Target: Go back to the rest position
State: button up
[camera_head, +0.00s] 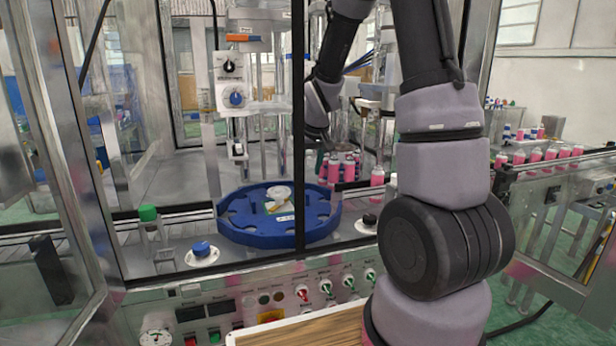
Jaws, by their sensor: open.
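My arm rises from the lower right, bends over beyond the top of the picture and comes down inside the machine's frame. My gripper (322,142) is at its end, small and dark, partly behind the dark upright post. It is open, and I see nothing held in it. The blue star wheel (232,229) lies lower and to the left of the gripper.
The crimping head (235,98) stands left of my gripper. The dark upright post (299,120) and the open door frame (75,150) bound the opening. A control panel (270,297) and a wooden-floored tray (300,333) are in front.

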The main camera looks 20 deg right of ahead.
dwell(0.5)
jog(key=s+a+r+m+t+y, duration=0.1)
jog(key=s+r+m, duration=0.1)
jog(key=s+r, duration=0.8)
jog(key=s+a+r+m+t+y, duration=0.1)
jog(key=s+r+m, duration=0.1)
jog(key=s+r, duration=0.8)
jog(key=s, duration=0.5)
jog(key=shift+s+a+r+t, duration=0.25)
jog(key=shift+s+r+t, duration=0.1)
jog(key=shift+r+t, duration=0.05)
